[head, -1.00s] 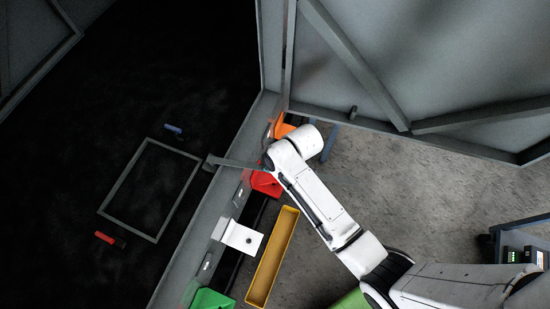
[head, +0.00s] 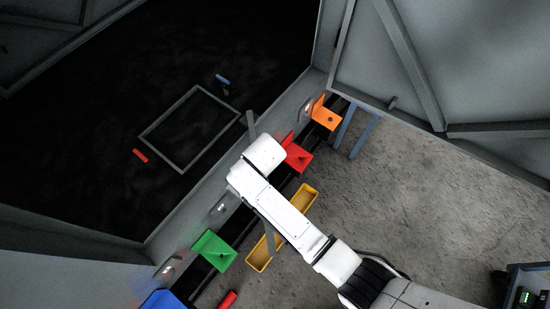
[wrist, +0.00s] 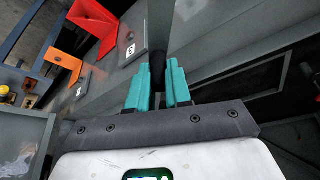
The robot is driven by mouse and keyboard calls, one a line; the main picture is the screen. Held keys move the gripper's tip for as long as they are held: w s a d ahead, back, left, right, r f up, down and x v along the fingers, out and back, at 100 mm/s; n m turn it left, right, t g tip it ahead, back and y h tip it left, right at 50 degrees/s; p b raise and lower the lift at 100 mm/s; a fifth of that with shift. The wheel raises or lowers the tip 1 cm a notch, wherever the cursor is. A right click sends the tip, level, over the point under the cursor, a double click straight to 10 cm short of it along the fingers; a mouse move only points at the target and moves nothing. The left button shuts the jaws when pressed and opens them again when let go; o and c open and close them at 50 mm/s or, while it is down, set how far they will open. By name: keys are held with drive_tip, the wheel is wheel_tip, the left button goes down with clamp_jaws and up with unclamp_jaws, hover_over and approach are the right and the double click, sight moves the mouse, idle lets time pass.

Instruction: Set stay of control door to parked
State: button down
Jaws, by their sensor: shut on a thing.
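In the wrist view, my gripper (wrist: 158,88) has its two teal fingers closed around a dark round grip (wrist: 158,70). A flat grey bar (wrist: 160,25), apparently the door stay, runs up from this grip. In the head view, my arm hides the gripper and the grip. A large braced grey door panel (head: 400,50) stands at the upper right. I cannot tell which panel is the control door.
Red (head: 297,155), orange (head: 325,117) and green (head: 214,249) brackets line the enclosure sill. Yellow trays (head: 304,198) lie below it. A rectangular frame (head: 165,120), a blue handle (head: 222,80) and a red handle (head: 140,156) are inside the dark enclosure.

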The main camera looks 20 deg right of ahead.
drive_tip(key=a+m+b, duration=0.1)
drive_tip(key=a, duration=0.1)
drive_tip(key=w+a+m+h+b, duration=0.1)
drive_tip(key=a, duration=0.1)
drive_tip(key=w+a+m+b, duration=0.1)
drive_tip(key=a+b, duration=0.1)
drive_tip(key=shift+a+f+m+h, duration=0.3)
drive_tip(key=shift+a+m, duration=0.05)
drive_tip(key=shift+m, duration=0.05)
drive_tip(key=w+a+m+b, duration=0.1)
drive_tip(key=a+b, duration=0.1)
drive_tip(key=w+a+m+h+b, duration=0.1)
drive_tip(key=a+b, duration=0.1)
drive_tip(key=b, duration=0.1)
drive_tip(key=w+a+m+b, duration=0.2)
drive_tip(key=b, duration=0.1)
drive_tip(key=shift+w+g+h, duration=0.1)
drive_tip(key=shift+g+h, duration=0.2)
drive_tip(key=shift+g, duration=0.1)
drive_tip(key=w+m+b, duration=0.1)
drive_tip(key=w+a+b, duration=0.1)
drive_tip(key=b, duration=0.1)
drive_tip(key=shift+a+r+m, duration=0.2)
drive_tip(key=shift+a+m, duration=0.05)
drive_tip(key=shift+m, duration=0.15)
drive_tip(key=shift+w+r, duration=0.1)
drive_tip(key=shift+r, duration=0.1)
